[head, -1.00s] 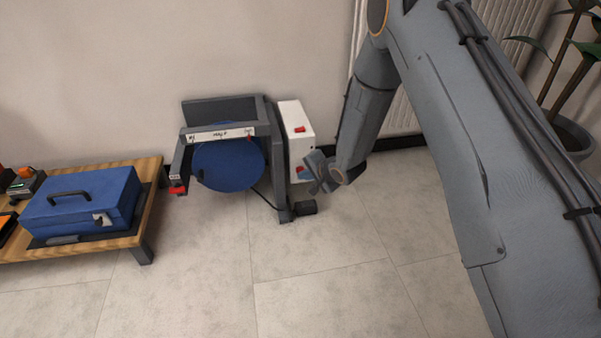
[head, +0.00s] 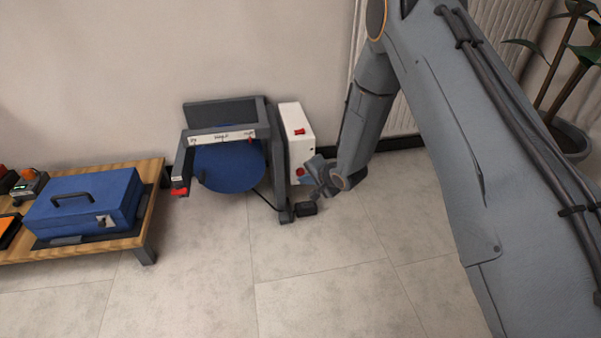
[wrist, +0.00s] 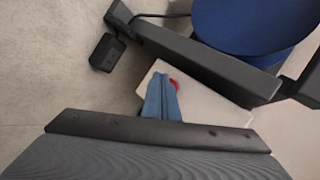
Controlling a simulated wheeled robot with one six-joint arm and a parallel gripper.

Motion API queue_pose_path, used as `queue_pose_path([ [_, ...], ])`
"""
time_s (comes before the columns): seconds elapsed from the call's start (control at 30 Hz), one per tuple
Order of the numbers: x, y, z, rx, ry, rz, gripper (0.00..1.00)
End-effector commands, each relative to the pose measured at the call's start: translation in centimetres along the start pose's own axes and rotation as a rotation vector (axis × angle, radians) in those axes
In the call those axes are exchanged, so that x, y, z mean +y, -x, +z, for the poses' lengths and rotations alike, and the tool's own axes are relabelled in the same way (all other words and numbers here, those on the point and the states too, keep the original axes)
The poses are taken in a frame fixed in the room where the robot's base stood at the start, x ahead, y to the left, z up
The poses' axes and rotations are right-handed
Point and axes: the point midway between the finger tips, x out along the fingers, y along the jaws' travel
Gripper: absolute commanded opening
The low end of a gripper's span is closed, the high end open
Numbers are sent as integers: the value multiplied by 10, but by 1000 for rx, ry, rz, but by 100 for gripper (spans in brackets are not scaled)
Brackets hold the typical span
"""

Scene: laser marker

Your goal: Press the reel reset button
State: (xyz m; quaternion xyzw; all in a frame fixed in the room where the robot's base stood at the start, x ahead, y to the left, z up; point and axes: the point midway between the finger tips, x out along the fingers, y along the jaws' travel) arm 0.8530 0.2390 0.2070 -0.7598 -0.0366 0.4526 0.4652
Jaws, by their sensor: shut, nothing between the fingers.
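The blue reel (head: 228,167) hangs in a dark grey frame on the floor by the wall. On its right side is a white box (head: 294,118) with a red switch (head: 299,131) near the top and a round red button (head: 301,171) low down. I cannot read which is labelled reset. My gripper (head: 307,174) is shut and empty, just right of the lower button. In the wrist view, the shut blue-grey fingers (wrist: 162,76) lie in front of the white box and partly hide the red button (wrist: 175,84). I cannot tell whether they touch it.
A small black block (head: 306,208) lies on the floor below the box and also shows in the wrist view (wrist: 107,52). A wooden bench (head: 149,215) with a blue case (head: 82,205) stands left. A radiator is behind my arm. The front floor is clear.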

Motion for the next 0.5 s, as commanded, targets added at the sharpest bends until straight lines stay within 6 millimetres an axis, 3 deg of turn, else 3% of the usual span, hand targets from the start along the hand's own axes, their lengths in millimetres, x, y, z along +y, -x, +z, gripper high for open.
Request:
queue_pose_path([
  [0.3, 1, 1, 1, 0, 0, 0, 0],
  [0.5, 7, 13, 8, 0, -1, 1, 0],
])
